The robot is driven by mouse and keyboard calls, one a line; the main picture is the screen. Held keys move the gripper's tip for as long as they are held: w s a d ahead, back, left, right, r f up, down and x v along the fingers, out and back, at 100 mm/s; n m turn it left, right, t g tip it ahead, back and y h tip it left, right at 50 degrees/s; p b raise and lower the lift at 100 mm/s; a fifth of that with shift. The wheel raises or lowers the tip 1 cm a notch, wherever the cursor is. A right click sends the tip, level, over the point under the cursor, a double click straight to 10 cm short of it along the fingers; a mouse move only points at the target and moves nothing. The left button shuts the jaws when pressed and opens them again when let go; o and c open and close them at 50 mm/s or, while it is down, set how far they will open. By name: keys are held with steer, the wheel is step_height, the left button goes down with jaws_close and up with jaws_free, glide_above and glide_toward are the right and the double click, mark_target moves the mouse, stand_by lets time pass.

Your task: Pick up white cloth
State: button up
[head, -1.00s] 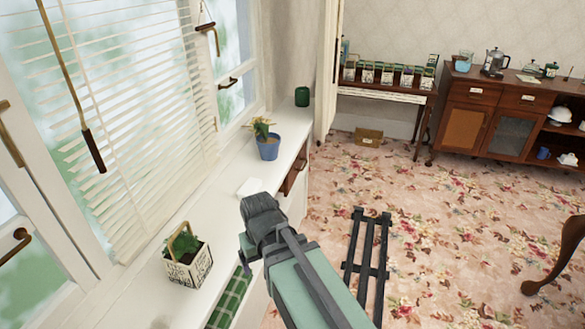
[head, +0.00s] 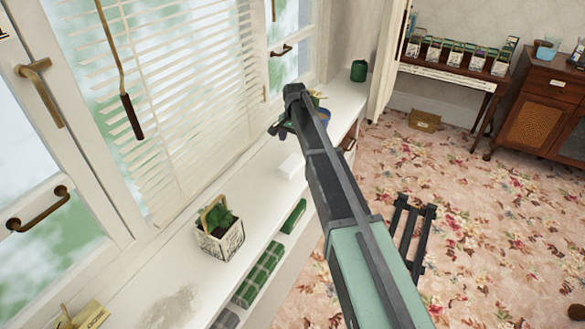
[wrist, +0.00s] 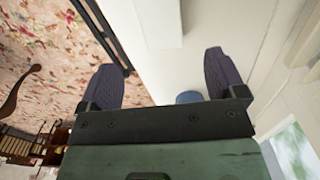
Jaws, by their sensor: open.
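A white folded item, which looks like the white cloth (head: 292,166), lies on the white windowsill (head: 255,190), just left of my arm in the head view. In the wrist view a white block-like shape, likely the same cloth (wrist: 158,22), sits at the top, beyond the fingertips. My gripper (wrist: 163,72) is open, with nothing between its two dark fingers. In the head view my gripper (head: 284,128) is over the sill, farther along than the cloth and apart from it. Its fingers are hard to make out there.
A blue flowerpot (head: 325,115) is partly hidden behind my arm; it also shows in the wrist view (wrist: 190,97). A white planter (head: 219,244) stands nearer on the sill. A green jar (head: 358,71) is farther back. Windows and blinds (head: 170,90) border the left.

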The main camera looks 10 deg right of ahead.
mark_target(295, 160)
step_height(295, 160, down, 10)
steer(key=b, duration=0.9)
steer(key=shift+f, duration=0.15)
steer(key=shift+r, duration=0.25)
steer(key=c, duration=1)
